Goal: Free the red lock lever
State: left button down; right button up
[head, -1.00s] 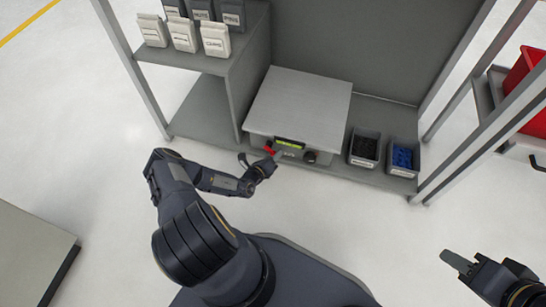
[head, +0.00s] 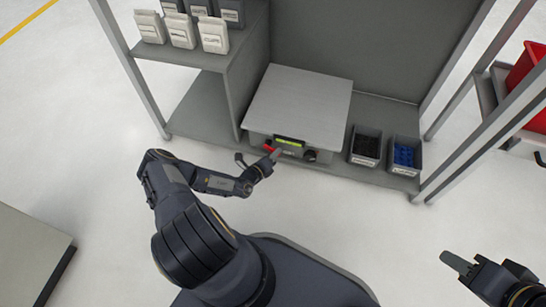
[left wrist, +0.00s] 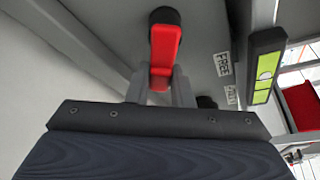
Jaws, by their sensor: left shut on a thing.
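The red lock lever (head: 268,148) sits on the front of the grey flat-topped unit (head: 298,100) on the bench. In the left wrist view the lever (left wrist: 164,45) runs from a black round pivot toward my gripper. My left gripper (head: 274,155) is shut on the lever's free end; its two fingers (left wrist: 160,90) stand on either side of it. A "FREE" label (left wrist: 222,64) lies beside the lever, with a second, unclear label below it. My right gripper (head: 457,262) is apart at the lower right, over the floor; its opening is unclear.
A yellow-green level strip (head: 289,142) and a dark knob (head: 310,155) are on the unit's front. Bins of black (head: 366,145) and blue parts (head: 404,155) stand to its right. White containers (head: 181,30) sit on the left shelf. Metal posts frame the bench.

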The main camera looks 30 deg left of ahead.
pick_arm(q)
jog(key=n+b, duration=0.1)
jog(key=r+n+t+b, duration=0.1)
jog(key=n, duration=0.1)
jog(key=n+h+b, duration=0.1)
jog(key=shift+d+r+n+t, duration=0.25)
jog(key=shift+d+n+t, duration=0.05)
jog(key=shift+t, duration=0.1)
jog(key=r+n+t, duration=0.1)
jog(key=n, duration=0.2)
jog(key=r+n+t+y, duration=0.1)
jog(key=n, duration=0.3)
jog(key=a+r+n+t, duration=0.1)
jog(key=n, duration=0.2)
jog(key=shift+n+t+y, duration=0.3)
jog(key=shift+a, duration=0.1)
jog(key=c, duration=1.3)
grip_release()
jog(key=shift+r, duration=0.1)
jog(key=shift+s, duration=0.1)
jog(key=p+v, duration=0.1)
jog(key=v, duration=0.6)
jog(key=shift+s, duration=0.35)
